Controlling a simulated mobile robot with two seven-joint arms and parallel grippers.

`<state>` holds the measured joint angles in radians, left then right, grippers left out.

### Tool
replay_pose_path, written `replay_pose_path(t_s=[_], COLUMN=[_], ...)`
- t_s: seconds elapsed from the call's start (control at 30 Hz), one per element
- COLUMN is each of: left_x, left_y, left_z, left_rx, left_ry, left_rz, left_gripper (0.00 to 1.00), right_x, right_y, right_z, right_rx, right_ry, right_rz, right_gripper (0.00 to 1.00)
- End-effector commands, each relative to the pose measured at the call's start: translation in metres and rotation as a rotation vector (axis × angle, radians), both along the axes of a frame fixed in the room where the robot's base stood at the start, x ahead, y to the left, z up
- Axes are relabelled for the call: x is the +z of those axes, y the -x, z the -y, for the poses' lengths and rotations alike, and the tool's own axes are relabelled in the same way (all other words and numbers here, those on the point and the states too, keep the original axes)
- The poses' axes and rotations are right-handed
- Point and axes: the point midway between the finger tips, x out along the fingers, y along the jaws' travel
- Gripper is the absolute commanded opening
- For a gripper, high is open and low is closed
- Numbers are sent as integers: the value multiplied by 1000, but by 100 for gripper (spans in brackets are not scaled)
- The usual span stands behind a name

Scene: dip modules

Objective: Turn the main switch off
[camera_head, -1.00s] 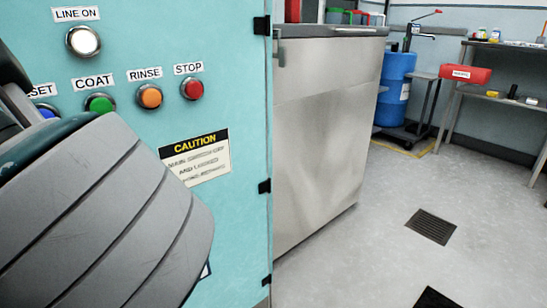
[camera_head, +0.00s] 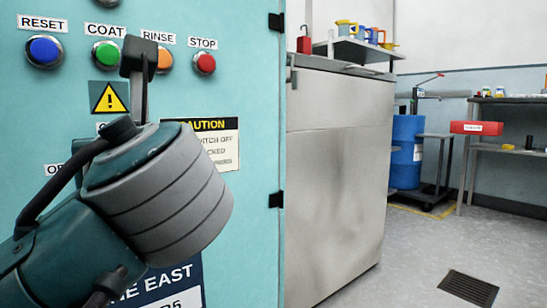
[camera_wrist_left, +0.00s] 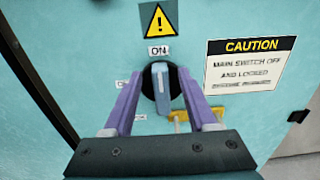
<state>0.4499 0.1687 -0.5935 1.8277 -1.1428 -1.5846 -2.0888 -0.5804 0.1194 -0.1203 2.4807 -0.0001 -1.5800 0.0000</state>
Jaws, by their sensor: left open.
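In the left wrist view, the main switch has a light grey handle (camera_wrist_left: 160,80) on a black round base. The handle stands upright, its top just under the ON label (camera_wrist_left: 159,51). My left gripper (camera_wrist_left: 158,78) is open, with one purple finger on each side of the handle. Whether either finger touches it I cannot tell. In the head view my left wrist covers the switch and the fingers. My right gripper is in neither view.
A yellow part (camera_wrist_left: 196,119) sits low right of the switch. The teal panel (camera_head: 250,110) has a blue RESET button (camera_head: 44,50), a red STOP button (camera_head: 204,63) and a caution sign (camera_wrist_left: 250,65). A steel cabinet (camera_head: 335,180) stands to the right, with open floor beyond.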

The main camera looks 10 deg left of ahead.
Motion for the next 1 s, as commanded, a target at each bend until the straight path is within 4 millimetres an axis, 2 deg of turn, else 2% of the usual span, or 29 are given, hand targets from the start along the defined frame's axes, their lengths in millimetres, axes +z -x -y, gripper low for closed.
replay_pose_path(t_s=[0.03,0.2,0.53,1.0], left_x=[-3,-2,0,0], left_y=[-5,-17,-21,-21], left_z=[-7,-21,-24,-24], left_rx=[2,1,-1,0], left_ry=[-1,0,2,2], left_rz=[3,1,-1,-1], left_gripper=[57,57,57,6], right_x=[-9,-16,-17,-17], right_y=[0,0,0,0], right_z=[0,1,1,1], right_rx=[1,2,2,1], right_ry=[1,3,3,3], right_rz=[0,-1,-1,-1], right_gripper=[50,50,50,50])
